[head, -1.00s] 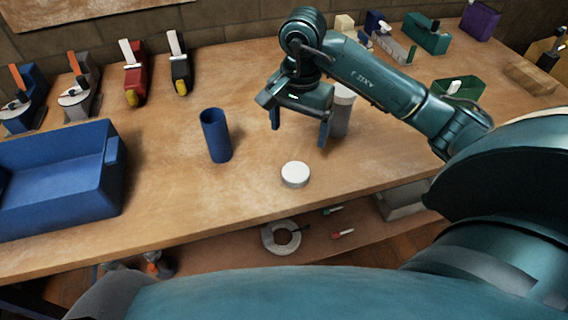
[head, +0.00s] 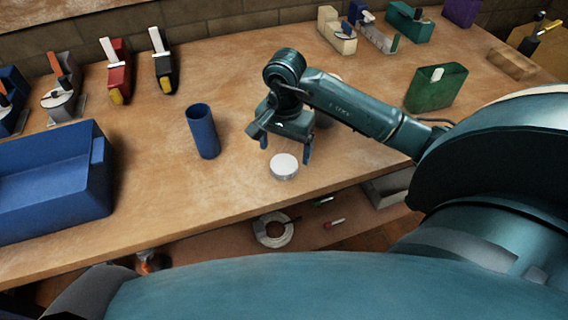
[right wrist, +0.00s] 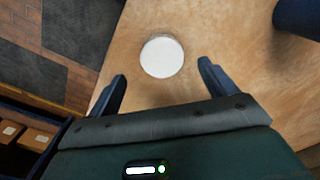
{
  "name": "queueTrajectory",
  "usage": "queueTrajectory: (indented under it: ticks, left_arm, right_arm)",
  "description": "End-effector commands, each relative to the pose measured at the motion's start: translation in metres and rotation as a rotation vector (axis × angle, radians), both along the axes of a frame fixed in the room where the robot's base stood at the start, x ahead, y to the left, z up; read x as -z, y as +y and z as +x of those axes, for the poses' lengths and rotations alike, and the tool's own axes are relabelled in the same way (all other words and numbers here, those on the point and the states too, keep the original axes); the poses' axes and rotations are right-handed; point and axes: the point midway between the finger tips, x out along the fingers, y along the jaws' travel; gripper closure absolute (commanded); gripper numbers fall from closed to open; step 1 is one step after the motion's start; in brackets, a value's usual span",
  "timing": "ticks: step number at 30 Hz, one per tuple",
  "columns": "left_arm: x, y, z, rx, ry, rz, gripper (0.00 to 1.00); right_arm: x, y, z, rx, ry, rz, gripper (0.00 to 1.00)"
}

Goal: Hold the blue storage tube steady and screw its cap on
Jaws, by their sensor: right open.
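The blue storage tube (head: 203,134) stands upright and open-topped on the workbench. Its lower part also shows at the upper right corner of the right wrist view (right wrist: 298,16). The white round cap (head: 284,166) lies flat on the bench, to the right of the tube and near the front edge. In the right wrist view the cap (right wrist: 162,57) lies ahead of the fingertips, roughly between their lines. My right gripper (head: 285,153) is open and empty, above and just behind the cap, pointing down. My left gripper is not in view.
A blue bin (head: 50,185) stands at the left. Several clamp-like tools, including a red one (head: 118,75), line the back. A green box (head: 436,88) and a wooden block (head: 512,63) are at the right. A shelf below holds a ring (head: 272,231). Bench around the tube is clear.

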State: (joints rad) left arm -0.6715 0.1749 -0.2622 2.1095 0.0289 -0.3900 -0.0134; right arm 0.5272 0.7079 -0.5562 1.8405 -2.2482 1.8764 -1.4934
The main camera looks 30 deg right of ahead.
Motion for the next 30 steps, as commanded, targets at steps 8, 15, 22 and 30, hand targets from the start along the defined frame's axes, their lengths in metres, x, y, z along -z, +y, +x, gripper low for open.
queueTrajectory:
  ticks: [8,15,22,30]
  left_arm:
    - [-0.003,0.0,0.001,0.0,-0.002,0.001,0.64]
    - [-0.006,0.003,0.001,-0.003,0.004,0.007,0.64]
    - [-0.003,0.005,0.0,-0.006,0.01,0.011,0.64]
    - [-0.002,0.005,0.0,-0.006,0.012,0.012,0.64]
  right_arm:
    - [0.007,0.0,0.0,0.003,0.004,0.001,0.16]
    - [0.042,0.0,0.002,0.002,0.003,0.002,0.16]
    - [0.052,0.0,0.003,0.0,-0.001,-0.001,0.16]
    - [0.052,0.0,0.003,0.0,-0.001,-0.001,0.18]
